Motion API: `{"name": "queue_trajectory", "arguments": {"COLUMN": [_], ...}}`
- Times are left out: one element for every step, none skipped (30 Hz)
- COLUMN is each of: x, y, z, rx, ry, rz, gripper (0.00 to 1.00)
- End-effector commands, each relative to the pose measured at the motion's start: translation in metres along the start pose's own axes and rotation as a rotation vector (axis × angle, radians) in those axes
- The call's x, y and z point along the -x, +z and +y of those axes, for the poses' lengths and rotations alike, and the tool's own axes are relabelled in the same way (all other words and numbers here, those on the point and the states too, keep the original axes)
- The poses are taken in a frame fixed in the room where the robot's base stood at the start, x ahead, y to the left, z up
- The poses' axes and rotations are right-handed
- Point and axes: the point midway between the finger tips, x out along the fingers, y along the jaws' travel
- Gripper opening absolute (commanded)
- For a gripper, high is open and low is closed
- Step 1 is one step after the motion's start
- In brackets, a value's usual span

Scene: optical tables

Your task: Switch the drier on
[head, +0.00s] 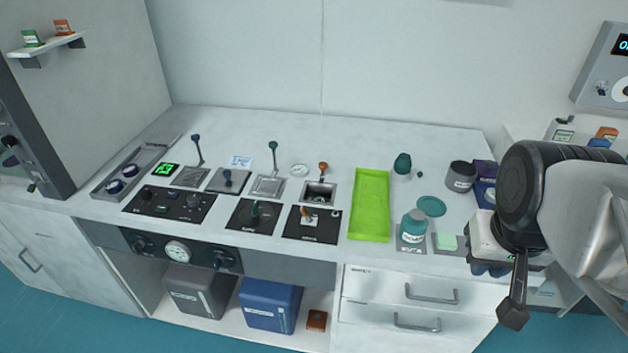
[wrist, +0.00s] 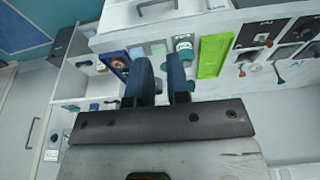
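No label that I can read names the drier, so I cannot tell which device it is. A grey wall unit (head: 605,65) with a lit blue display and a knob is at the upper right in the head view. A black panel (head: 168,203) with small controls lies at the left of the bench, below a green display (head: 166,170). A dark front strip holds a gauge (head: 178,251) between two black knobs. My gripper (head: 490,268) is at the bench's right end, partly hidden by my arm. In the wrist view its two blue fingers (wrist: 160,62) are apart and empty.
Several upright levers stand on the bench, including one with an orange knob (head: 323,167). Drawers with handles (head: 431,295) are below. The bench's back strip is mostly clear.

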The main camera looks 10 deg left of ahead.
Motion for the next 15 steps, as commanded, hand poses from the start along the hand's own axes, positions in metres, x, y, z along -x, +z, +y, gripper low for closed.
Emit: {"name": "queue_trajectory", "arguments": {"x": [0.0,0.0,0.0,-0.001,-0.001,-0.001,-0.001,-0.002,-0.003,-0.003,-0.004,-0.005,-0.006,-0.007,-0.008], "y": [-0.001,-0.002,-0.004,-0.005,-0.007,-0.011,-0.013,-0.017,-0.021,-0.025,-0.029,-0.035,-0.04,-0.045,-0.051], "z": [-0.001,-0.001,-0.002,-0.002,-0.003,-0.005,-0.006,-0.007,-0.009,-0.011,-0.013,-0.017,-0.019,-0.022,-0.025], "rx": [0.004,0.008,0.014,0.021,0.029,0.043,0.055,0.068,0.087,0.103,0.122,0.147,0.166,0.188,0.218], "ry": [0.0,0.0,0.001,0.001,0.002,0.003,0.004,0.006,0.008,0.009,0.01,0.012,0.013,0.015,0.018], "rz": [-0.002,-0.003,-0.005,-0.007,-0.01,-0.014,-0.018,-0.023,-0.03,-0.034,-0.04,-0.048,-0.054,-0.061,-0.069], "gripper": [0.24,0.29,0.35,0.4,0.44,0.51,0.51,0.51,0.51,0.51,0.51,0.51,0.51,0.51,0.51]}}
